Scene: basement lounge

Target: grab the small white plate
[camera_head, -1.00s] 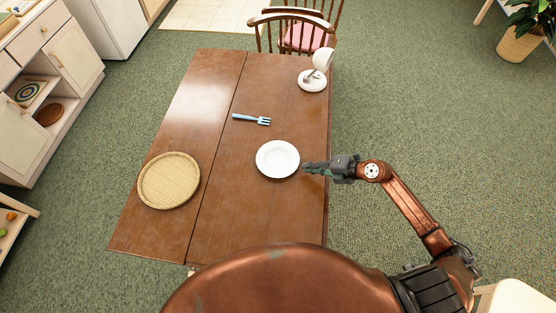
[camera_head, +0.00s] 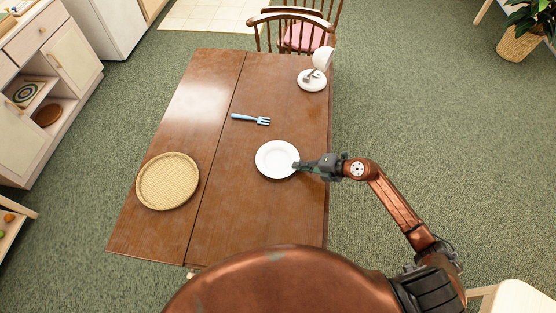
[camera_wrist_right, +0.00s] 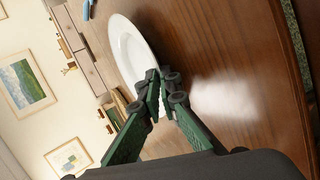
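The small white plate (camera_head: 275,158) lies flat on the brown wooden table, right of its seam. My right gripper (camera_head: 297,166) is at the plate's right rim, reaching in from the right. In the right wrist view, the gripper's fingertips (camera_wrist_right: 163,78) are drawn close together at the edge of the plate (camera_wrist_right: 130,48). They look closed on its rim, though the fingers partly hide the contact. My left gripper is not in view.
A wooden chair (camera_head: 297,30) stands behind the table.

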